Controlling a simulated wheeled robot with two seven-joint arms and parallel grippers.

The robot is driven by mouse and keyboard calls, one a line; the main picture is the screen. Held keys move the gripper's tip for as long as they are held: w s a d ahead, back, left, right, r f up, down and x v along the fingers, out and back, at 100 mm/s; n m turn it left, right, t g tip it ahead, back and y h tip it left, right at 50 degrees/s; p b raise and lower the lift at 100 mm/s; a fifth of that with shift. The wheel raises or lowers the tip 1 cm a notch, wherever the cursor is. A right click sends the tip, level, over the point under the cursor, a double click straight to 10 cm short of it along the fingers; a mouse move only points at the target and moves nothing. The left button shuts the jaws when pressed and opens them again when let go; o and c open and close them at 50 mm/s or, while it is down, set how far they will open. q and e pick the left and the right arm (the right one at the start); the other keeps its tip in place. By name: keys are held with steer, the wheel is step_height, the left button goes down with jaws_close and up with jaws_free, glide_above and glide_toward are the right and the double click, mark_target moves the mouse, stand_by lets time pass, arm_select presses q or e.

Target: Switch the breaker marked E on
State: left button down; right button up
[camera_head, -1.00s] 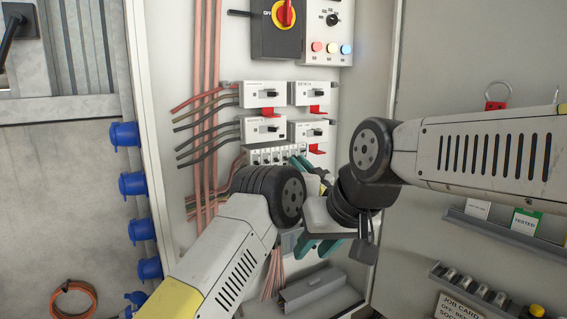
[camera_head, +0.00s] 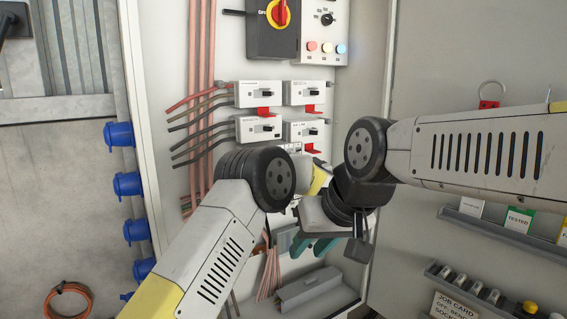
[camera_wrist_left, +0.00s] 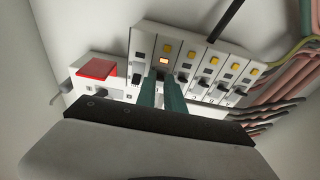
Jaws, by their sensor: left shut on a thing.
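In the left wrist view, a row of small breakers (camera_wrist_left: 213,72) crosses the white panel, most with a yellow button and a dark lever. Their letters are too small to read, so I cannot tell which is E. My left gripper (camera_wrist_left: 161,82) is at the second breaker from the left, whose small window (camera_wrist_left: 163,61) glows orange. Its teal fingers are shut on that breaker's lever, which they hide. In the head view, my left wrist hides the fingers and most of the row. My right gripper (camera_head: 314,246) hangs open and empty below, in front of the cabinet.
Larger breakers (camera_head: 259,94) with red tabs sit above the row. A rotary switch (camera_head: 279,13) is at the top. Cables (camera_head: 197,125) run down the left. A red block (camera_wrist_left: 98,68) sits left of the row. The open door (camera_head: 470,90) stands at the right.

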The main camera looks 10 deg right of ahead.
arm_select(q)
steer(key=shift+w+r+g+h, duration=0.1)
steer(key=shift+r+g+h, duration=0.4)
steer(key=shift+g, duration=0.7)
steer(key=shift+w+r+g+h, duration=0.1)
steer(key=shift+r+g+h, duration=0.35)
steer(key=shift+g, duration=0.75)
steer(key=shift+r+g+h, duration=0.35)
steer(key=shift+r+g, duration=0.25)
steer(key=shift+g, duration=0.6)
steer(key=c, duration=1.7)
jaws_free()
steer(key=shift+v, duration=3.9)
